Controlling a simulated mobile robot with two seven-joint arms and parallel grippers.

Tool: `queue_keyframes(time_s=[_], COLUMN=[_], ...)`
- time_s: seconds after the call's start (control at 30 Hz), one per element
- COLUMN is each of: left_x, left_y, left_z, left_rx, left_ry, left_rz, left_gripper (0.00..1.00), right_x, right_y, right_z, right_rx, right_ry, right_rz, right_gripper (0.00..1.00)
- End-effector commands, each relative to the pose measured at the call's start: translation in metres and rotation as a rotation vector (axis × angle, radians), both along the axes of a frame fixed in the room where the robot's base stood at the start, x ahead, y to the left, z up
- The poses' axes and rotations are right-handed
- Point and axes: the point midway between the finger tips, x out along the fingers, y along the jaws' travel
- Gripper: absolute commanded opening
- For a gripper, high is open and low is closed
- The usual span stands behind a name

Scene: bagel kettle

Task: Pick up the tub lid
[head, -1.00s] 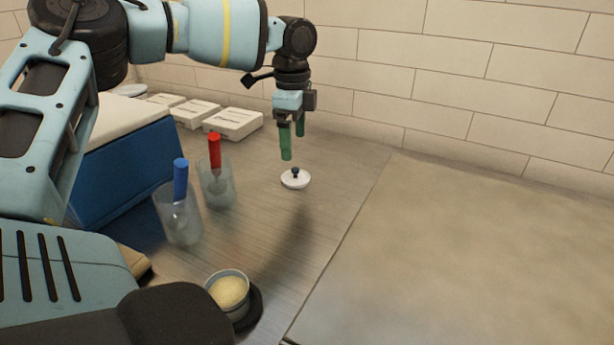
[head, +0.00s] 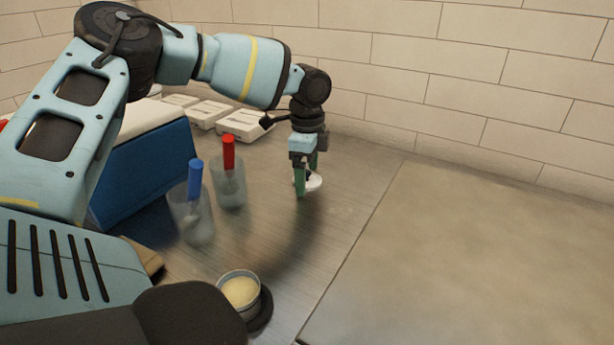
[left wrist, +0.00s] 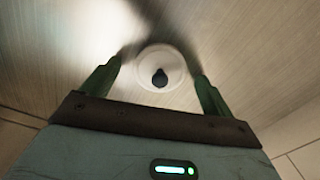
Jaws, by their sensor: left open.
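The tub lid (head: 315,183) is a small white disc with a dark knob, lying on the metal counter. In the head view my left gripper (head: 302,188) points down at the lid, its green fingers partly hiding it. In the left wrist view the lid (left wrist: 161,68) with its dark knob (left wrist: 160,78) lies between the two open green fingertips of the left gripper (left wrist: 155,72). The fingers look apart from the knob on both sides. My right gripper does not show.
A clear cup with a blue-handled tool (head: 194,215) and another with a red-handled tool (head: 229,185) stand left of the lid. A tub of pale contents (head: 240,291) is in front. A blue box (head: 150,170) and white cases (head: 240,122) are behind left. The right-hand surface (head: 480,250) is clear.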

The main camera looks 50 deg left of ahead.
Motion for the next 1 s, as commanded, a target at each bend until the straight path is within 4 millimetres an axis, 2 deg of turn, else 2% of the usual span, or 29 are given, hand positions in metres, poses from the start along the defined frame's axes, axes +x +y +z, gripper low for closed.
queue_keyframes(time_s=[0.17,0.2,0.53,1.0], left_x=[0.0001,0.0001,0.0001,0.0004], left_y=[-0.0001,-0.0001,-0.0001,-0.0001], left_z=[-0.0002,-0.0002,0.0001,0.0055], left_rx=[0.000,0.000,0.000,0.000], left_ry=[0.000,0.000,0.000,-0.001], left_rz=[0.000,0.000,0.000,0.000], left_gripper=[0.87,0.85,0.41,0.40], right_x=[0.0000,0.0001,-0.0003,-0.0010], right_y=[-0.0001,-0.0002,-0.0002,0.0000], right_z=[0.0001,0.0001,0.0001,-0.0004], right_rx=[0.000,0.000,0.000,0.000], right_ry=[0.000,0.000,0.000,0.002], right_rz=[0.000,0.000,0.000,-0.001], right_gripper=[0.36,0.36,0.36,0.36])
